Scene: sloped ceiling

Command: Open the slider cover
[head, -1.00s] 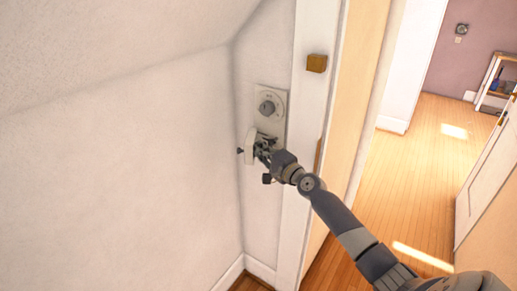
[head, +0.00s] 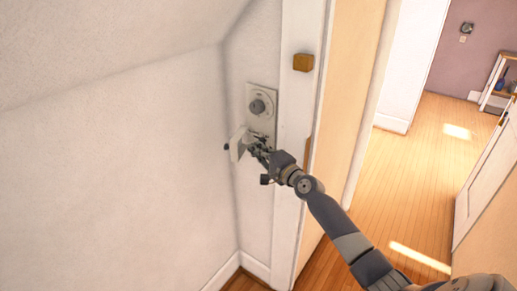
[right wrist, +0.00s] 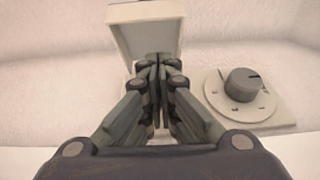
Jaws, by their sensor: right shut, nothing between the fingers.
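The white slider cover (head: 236,146) is at the lower part of a wall plate (head: 268,126) in the head view. It stands out from the wall at a tilt. In the right wrist view the cover (right wrist: 145,28) looks like a shallow box with its hollow side toward my fingers. My right gripper (head: 252,142) is shut and empty. Its fingertips (right wrist: 158,62) are at the cover's lower edge; whether they touch it I cannot tell. The fingers partly hide what is behind the cover. My left gripper is not in view.
A grey round dial (head: 257,106) sits on the plate above the cover; it also shows in the right wrist view (right wrist: 243,85). The sloped ceiling and wall close in at left. A white door frame (head: 297,130) stands just right, with a wooden block (head: 303,62) on it.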

